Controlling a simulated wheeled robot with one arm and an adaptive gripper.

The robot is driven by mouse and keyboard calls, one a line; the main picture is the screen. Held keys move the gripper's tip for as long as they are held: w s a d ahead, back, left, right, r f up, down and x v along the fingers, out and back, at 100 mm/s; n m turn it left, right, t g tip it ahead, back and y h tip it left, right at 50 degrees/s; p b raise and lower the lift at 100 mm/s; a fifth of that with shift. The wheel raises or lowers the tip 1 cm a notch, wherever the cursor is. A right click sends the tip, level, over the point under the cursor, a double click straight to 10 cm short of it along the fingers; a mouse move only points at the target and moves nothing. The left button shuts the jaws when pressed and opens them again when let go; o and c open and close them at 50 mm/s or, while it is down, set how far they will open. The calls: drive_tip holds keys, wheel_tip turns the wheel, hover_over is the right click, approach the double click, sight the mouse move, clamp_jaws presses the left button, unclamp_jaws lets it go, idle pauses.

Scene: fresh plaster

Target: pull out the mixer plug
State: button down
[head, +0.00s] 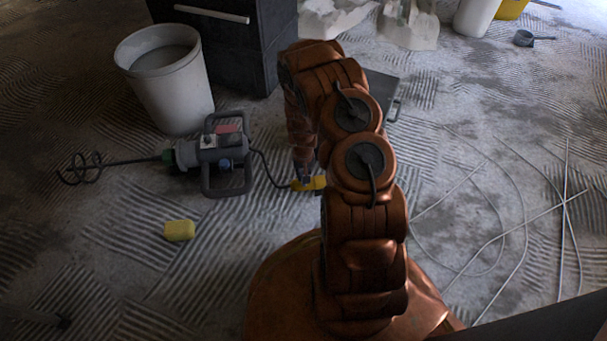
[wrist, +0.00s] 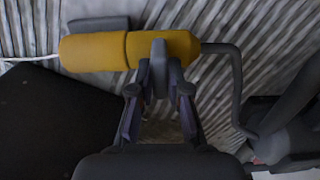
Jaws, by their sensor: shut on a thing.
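The mixer (head: 212,152) lies on the ridged floor left of my arm, its whisk pointing left. Its dark cable runs right to the yellow mixer plug (head: 312,184), low beside my gripper (head: 303,180). In the wrist view the mixer plug (wrist: 179,46) is the right yellow piece, with the dark cable leaving its right end. It meets a yellow socket piece (wrist: 92,52) at a thin seam, the two in line and touching. A white cable leaves the socket's left end. My gripper (wrist: 160,62) is shut on the plug; the far finger is partly hidden.
A white bucket (head: 165,78) stands behind the mixer, beside a dark cabinet (head: 235,40). A yellow sponge-like block (head: 179,230) lies in front. Loose pale cable and thin rods (head: 563,220) lie at right. A grey block (wrist: 98,24) adjoins the socket; a black surface (wrist: 50,120) is near.

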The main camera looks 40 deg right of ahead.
drive_tip(key=w+a, duration=0.1)
drive_tip(key=a, duration=0.1)
drive_tip(key=w+a+p, duration=0.1)
drive_tip(key=shift+a, duration=0.4)
drive_tip(key=c, duration=1.1)
unclamp_jaws()
drive_tip(key=shift+r, duration=0.1)
drive_tip(key=shift+r, duration=5.9)
